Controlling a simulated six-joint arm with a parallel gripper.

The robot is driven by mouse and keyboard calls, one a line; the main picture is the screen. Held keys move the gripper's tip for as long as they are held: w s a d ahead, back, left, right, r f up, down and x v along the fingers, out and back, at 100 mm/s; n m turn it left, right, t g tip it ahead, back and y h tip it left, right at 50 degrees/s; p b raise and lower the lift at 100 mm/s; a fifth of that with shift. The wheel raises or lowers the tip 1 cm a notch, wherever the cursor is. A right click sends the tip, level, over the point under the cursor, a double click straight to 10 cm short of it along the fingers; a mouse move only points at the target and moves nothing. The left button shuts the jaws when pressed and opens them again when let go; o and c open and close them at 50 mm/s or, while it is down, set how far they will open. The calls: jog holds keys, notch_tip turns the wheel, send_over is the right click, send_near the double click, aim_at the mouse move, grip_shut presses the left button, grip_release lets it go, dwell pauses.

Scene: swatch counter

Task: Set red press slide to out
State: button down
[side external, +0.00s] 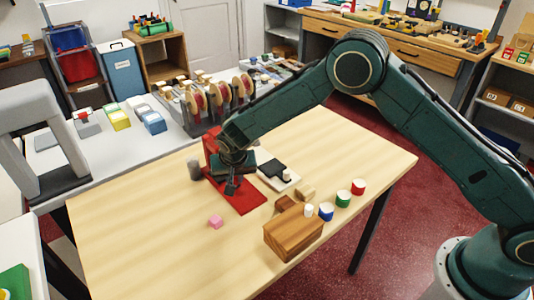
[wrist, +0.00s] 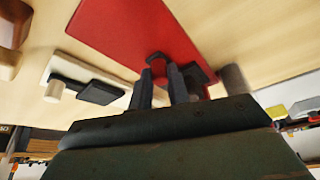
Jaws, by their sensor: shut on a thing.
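The red press stands on the wooden table, with a flat red base plate (side external: 243,201) and an upright red column (side external: 211,146). The base plate also shows in the wrist view (wrist: 125,28). My gripper (side external: 231,187) is low over the plate, in front of the column.
A white board (side external: 266,180) with a black piece lies right of the press. A grey cylinder (side external: 195,170) stands to its left. The table's front left is clear.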

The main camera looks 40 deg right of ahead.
jog(key=shift+s, duration=4.1)
jog(key=c, duration=1.5)
grip_release()
jog(key=shift+o, duration=0.9)
jog(key=shift+r, duration=0.2)
jog(key=v, duration=1.3)
jog(key=shift+r, duration=0.2)
jog(key=shift+s+a, duration=0.1)
